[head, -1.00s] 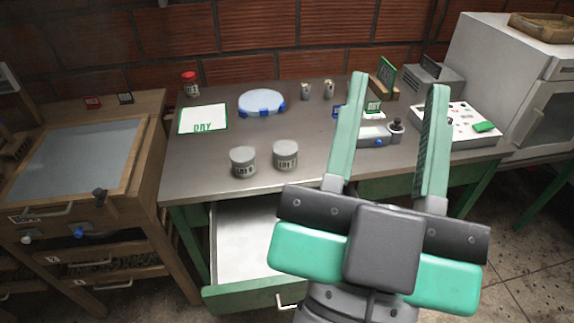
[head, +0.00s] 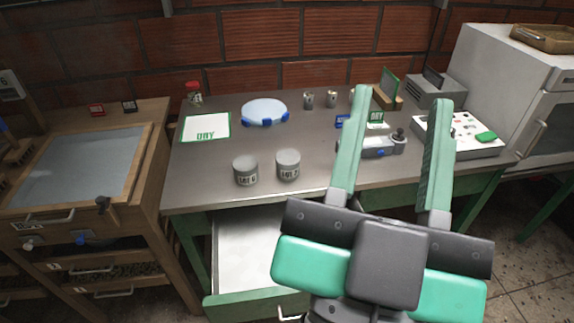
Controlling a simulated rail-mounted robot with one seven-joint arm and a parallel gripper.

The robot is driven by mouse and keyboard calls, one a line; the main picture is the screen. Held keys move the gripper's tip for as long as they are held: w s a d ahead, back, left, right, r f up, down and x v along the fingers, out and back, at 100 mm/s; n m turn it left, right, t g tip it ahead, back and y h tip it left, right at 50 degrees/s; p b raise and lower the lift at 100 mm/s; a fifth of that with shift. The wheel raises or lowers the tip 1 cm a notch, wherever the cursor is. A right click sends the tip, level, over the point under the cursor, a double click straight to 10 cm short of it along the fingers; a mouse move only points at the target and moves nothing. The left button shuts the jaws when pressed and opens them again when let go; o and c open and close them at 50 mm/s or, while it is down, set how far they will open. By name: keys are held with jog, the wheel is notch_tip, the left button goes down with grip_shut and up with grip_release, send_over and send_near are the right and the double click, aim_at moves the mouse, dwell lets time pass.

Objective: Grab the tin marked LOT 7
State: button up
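Two grey lidded tins stand upright side by side near the front edge of the steel table. The label of the right tin (head: 288,166) looks like LOT 7, though it is small and blurred. The left tin (head: 245,171) seems to read LOT 6. My gripper (head: 401,96) is open, with its two green fingers wide apart and nothing between them. It shows to the right of both tins, apart from them, in front of the table's right part.
An open drawer (head: 256,302) juts out below the tins. A DRY mat (head: 206,121), a blue-clipped round dish (head: 265,111) and a red-capped jar (head: 194,93) are behind. Small metal cups (head: 309,101) stand at the back. A device (head: 376,148) shows between my fingers.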

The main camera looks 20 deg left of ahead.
jog(key=shift+o, duration=0.2)
dwell(0.3)
jog(key=o, duration=1.2)
